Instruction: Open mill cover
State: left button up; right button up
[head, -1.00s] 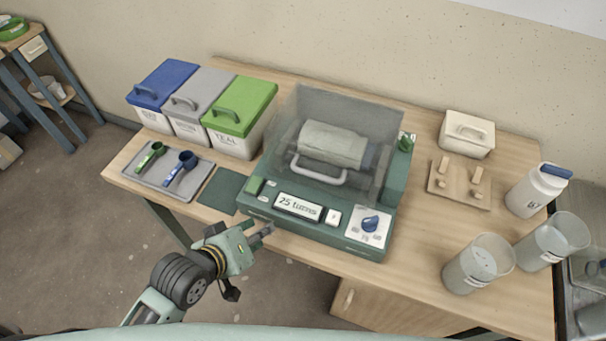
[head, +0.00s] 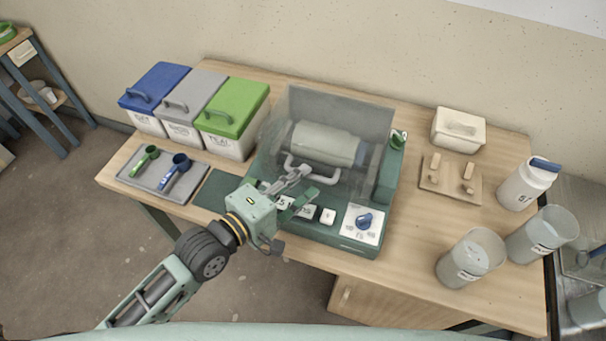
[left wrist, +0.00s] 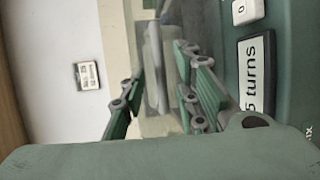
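The green mill (head: 335,232) stands on the table, its transparent grey cover (head: 350,112) down over a pale drum (head: 325,143). A light handle (head: 327,177) runs along the cover's lower front. My left gripper (head: 306,182) is at this handle, over the front panel, and hides the handle's left part and some of the "25 turns" display. In the left wrist view its two fingers (left wrist: 160,92) are apart, and a pale bar shows between them. I cannot tell whether either finger touches the handle. My right gripper is not in view.
Blue, grey and green-lidded bins (head: 232,112) stand left of the mill, behind a tray (head: 163,176) with two scoops. A cream lidded box (head: 458,130), a wooden board (head: 450,187), a white jar (head: 525,185) and two clear buckets (head: 470,258) are on the right.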

pick_arm(q)
jog(key=shift+x, duration=0.75)
grip_shut()
